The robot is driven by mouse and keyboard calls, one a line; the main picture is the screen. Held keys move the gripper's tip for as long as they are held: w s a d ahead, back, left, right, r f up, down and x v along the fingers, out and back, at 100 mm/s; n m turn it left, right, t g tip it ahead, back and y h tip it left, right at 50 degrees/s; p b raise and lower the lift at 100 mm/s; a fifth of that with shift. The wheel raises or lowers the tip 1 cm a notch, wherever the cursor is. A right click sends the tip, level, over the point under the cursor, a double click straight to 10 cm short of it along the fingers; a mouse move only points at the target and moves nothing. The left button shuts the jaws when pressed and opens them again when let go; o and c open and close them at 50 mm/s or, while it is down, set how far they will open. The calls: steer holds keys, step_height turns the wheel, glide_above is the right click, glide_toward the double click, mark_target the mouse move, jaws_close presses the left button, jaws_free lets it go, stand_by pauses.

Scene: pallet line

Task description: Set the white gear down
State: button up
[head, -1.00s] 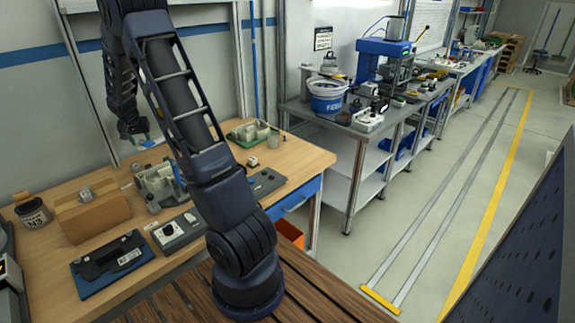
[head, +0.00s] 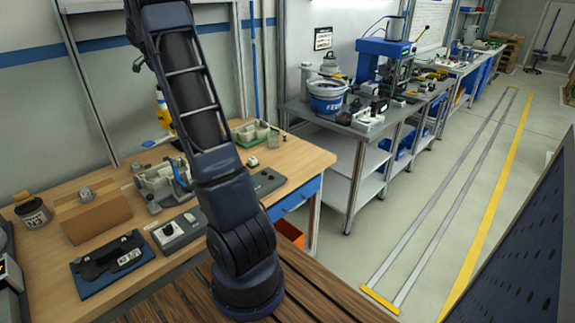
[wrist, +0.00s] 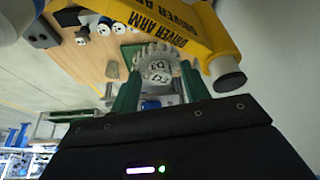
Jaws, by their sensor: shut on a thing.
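In the wrist view, the white gear (wrist: 156,66), toothed and with a dark printed mark, sits between the two green fingers of my gripper (wrist: 161,82). My gripper is shut on it. Part of the gear's lower side is hidden by the fingers and a blurred white, dark-marked piece. In the head view my gripper and the gear are hidden behind my arm.
A yellow driver arm (wrist: 165,28) lies close beyond the gear and also stands at the bench's back in the head view (head: 163,109). The wooden bench (head: 285,160) holds a grey-green fixture (head: 160,186), a cardboard box (head: 92,212) and a dark blue tray (head: 112,264).

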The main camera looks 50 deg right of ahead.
steer(key=s+d+f+m+g, duration=0.1)
steer(key=s+d+f+m, duration=0.2)
steer(key=s+d, duration=0.5)
steer(key=s+d+f+m+g, duration=0.1)
steer(key=s+d+f+m, duration=0.15)
steer(key=s+d, duration=0.6)
steer(key=s+d+f+m+g+y, duration=0.1)
steer(key=s+d+f+m, duration=0.25)
steer(key=s+d, duration=0.45)
steer(key=s+d+f+m+g, duration=0.15)
steer(key=s+d+f, duration=0.3)
steer(key=s, duration=0.85)
steer(key=shift+m+t, duration=0.25)
steer(key=shift+m, duration=0.1)
steer(key=f, duration=1.4)
steer(key=shift+s+d, duration=0.2)
steer(key=shift+f, duration=2.65)
steer(key=o, duration=1)
steer(key=shift+f, duration=0.1)
